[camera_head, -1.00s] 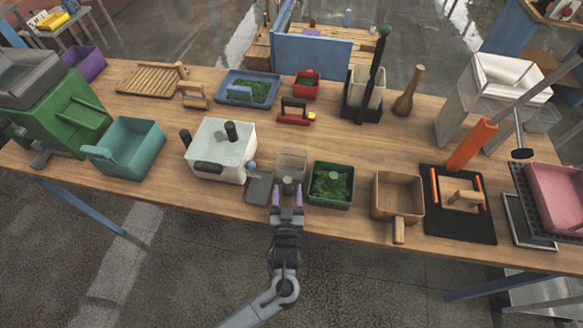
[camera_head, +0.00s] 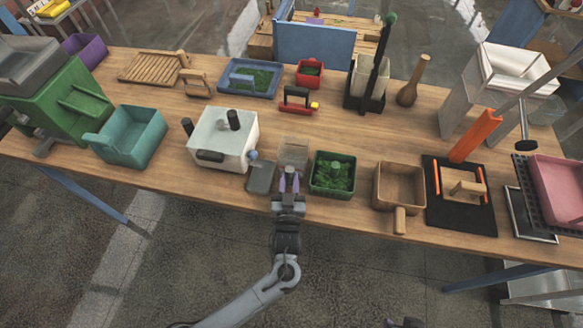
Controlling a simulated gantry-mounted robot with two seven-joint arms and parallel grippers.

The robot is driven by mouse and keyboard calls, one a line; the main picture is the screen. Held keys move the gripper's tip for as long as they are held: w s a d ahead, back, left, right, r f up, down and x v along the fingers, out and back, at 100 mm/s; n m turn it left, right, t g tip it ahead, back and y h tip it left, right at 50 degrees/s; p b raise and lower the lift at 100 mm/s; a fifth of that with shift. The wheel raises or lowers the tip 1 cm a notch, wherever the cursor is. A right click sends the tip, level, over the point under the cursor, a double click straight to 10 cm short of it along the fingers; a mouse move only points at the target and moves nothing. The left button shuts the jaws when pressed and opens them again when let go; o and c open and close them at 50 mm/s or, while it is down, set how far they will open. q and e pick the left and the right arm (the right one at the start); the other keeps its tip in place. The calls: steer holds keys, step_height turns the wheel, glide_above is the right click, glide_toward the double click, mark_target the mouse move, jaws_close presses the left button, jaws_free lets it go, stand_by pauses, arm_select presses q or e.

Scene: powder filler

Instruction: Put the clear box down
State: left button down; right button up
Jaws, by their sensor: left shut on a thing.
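The clear box (camera_head: 293,153) is a small see-through container near the front edge of the wooden table, between a grey flat piece and a green box. My left gripper (camera_head: 289,183) comes in from the front and is shut on the near side of the clear box, where its handle is mostly hidden by the fingers. The box looks upright and at about table height; I cannot tell whether its base touches the table. A small dark part of mine, likely of the right arm, shows at the bottom edge; its fingers cannot be made out.
The grey flat piece (camera_head: 260,177) lies close left, beside a white box with black handles (camera_head: 223,140). The green-filled box (camera_head: 332,175) stands close right, then a wooden scoop box (camera_head: 400,186). Bare table (camera_head: 240,110) lies behind the clear box.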

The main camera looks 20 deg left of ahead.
arm_select(q)
steer(key=s+a+r+m+h+p, duration=0.1)
steer(key=s+r+h+p, duration=0.1)
steer(key=r+p, duration=0.6)
steer(key=s+a+r+m+h+p, duration=0.1)
steer(key=s+r+p, duration=0.3)
steer(key=r+p, duration=0.4)
steer(key=s+a+r+m+t+h+p, duration=0.1)
steer(key=s+a+r+h+p, duration=0.1)
steer(key=r+p, duration=0.6)
step_height(320, 180, up, 3)
steer(key=shift+s+a+r+m+h, duration=0.15)
steer(key=shift+s+a+m+h, duration=0.25)
steer(key=shift+s+a, duration=0.2)
stand_by(0.8)
steer(key=shift+a, duration=0.1)
stand_by(0.6)
